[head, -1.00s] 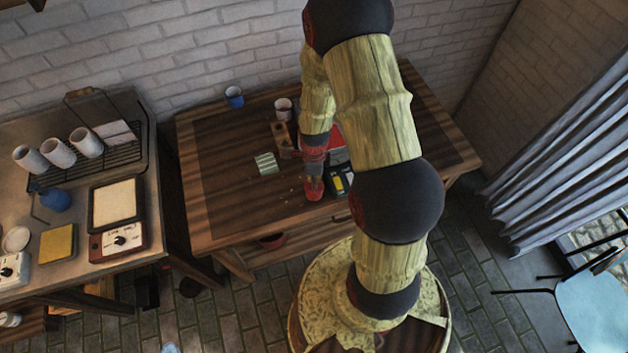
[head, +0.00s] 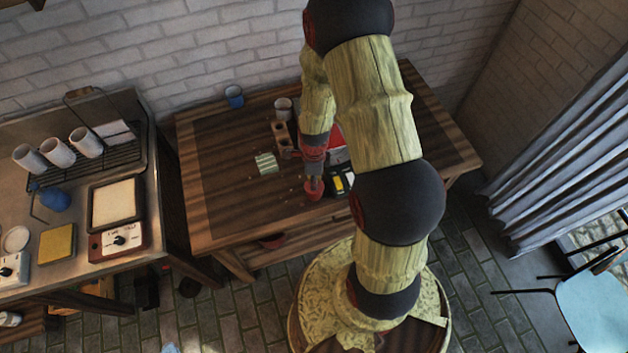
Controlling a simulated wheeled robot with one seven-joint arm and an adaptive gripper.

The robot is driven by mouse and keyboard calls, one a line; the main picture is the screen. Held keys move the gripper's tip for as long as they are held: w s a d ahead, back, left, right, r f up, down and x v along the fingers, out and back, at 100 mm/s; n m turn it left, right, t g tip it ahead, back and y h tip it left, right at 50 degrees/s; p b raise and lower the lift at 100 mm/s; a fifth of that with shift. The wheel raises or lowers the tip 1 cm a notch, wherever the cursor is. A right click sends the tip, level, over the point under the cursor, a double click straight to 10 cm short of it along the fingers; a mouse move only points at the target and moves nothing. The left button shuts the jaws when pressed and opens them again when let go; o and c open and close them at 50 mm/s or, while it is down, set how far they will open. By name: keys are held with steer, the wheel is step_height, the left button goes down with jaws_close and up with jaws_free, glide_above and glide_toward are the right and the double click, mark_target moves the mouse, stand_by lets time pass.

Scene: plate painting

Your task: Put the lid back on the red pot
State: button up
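A small round red thing (head: 314,189) is on the wooden table near its front edge, directly below my gripper (head: 314,177). It looks like the red pot or its lid; I cannot tell which at this size. My gripper points down and its fingers are at or just above the red thing's top. Whether they touch it, and whether they are open or shut, is too small to see. I cannot make out a separate lid. My arm hides part of the table behind and to the right.
A black tray with a yellow item (head: 341,181) sits just right of the red thing. A wooden block (head: 281,137), a white cup (head: 283,108), a blue cup (head: 234,97) and a striped pad (head: 266,163) are farther back. The table's left side is clear.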

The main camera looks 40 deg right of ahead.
steer(key=o, duration=0.5)
steer(key=shift+o, duration=0.8)
steer(key=o, duration=0.3)
steer(key=shift+r, duration=0.1)
steer(key=shift+r+p, duration=2.5)
steer(key=shift+r, duration=0.9)
steer(key=shift+c, duration=0.5)
jaws_close()
steer(key=shift+f+b, duration=1.9)
steer(key=shift+f, duration=0.75)
